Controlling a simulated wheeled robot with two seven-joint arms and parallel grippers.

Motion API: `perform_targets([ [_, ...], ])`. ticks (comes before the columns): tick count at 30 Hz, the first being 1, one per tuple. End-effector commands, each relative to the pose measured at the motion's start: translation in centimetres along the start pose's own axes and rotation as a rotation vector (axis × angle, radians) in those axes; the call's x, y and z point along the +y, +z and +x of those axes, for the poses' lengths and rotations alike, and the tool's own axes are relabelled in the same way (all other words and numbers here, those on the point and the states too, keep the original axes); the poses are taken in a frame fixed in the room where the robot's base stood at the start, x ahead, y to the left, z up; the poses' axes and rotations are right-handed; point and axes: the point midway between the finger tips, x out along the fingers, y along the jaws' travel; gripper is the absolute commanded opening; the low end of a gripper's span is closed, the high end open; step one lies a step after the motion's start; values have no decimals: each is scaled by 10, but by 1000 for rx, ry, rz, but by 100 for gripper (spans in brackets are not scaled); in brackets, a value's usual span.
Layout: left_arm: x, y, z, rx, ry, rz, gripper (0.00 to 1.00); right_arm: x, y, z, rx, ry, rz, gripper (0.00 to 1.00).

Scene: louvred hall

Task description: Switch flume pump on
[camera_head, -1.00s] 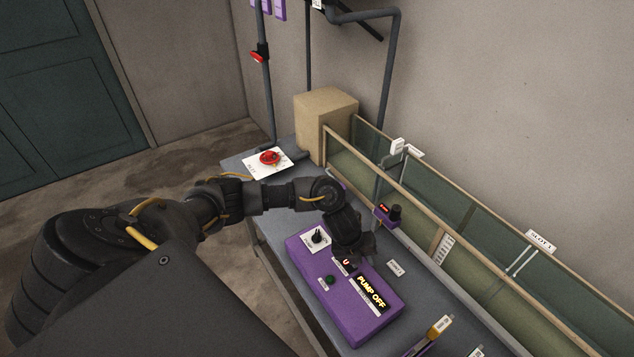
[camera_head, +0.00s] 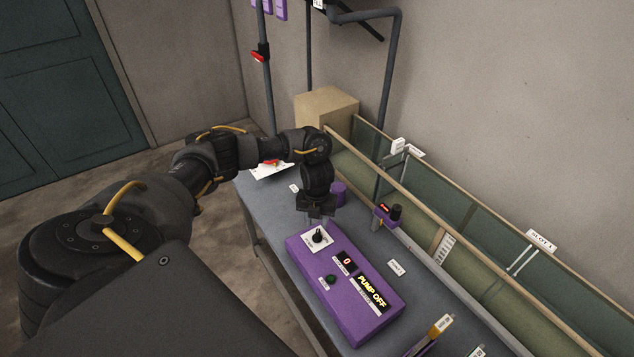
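The purple pump control box (camera_head: 346,318) lies on the grey bench. Its display (camera_head: 371,293) reads "PUMP OFF" in yellow. A black knob switch (camera_head: 319,236) sits on a white plate at the box's far left end. A green button (camera_head: 331,279) and a small red digit display (camera_head: 347,260) showing 0 are nearer the middle. My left gripper (camera_head: 317,212) points down just behind the knob, apart from it as far as I can see. Its fingers are too dark and small to tell open from shut. My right gripper is not in view.
A flume with wooden rails (camera_head: 441,236) runs along the bench's back. A small purple unit with a black knob (camera_head: 388,215) and a purple cylinder (camera_head: 338,193) stand before it. A red object on a white card (camera_head: 258,174) is partly hidden by my arm. A tan box (camera_head: 327,104) stands behind.

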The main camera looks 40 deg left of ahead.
Motion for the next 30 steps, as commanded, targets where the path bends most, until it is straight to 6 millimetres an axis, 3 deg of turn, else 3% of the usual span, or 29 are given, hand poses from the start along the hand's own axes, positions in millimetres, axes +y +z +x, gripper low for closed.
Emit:
perform_targets([
  [1, 0, 0, 16, -1, 0, 0, 34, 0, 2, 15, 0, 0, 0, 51],
  [11, 0, 0, 62, -1, 0, 0, 34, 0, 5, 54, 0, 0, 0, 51],
  [28, -1, 0, 66, -2, -1, 0, 34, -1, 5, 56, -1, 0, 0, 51],
  [30, -1, 0, 66, -2, -1, 0, 26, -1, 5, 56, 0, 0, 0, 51],
])
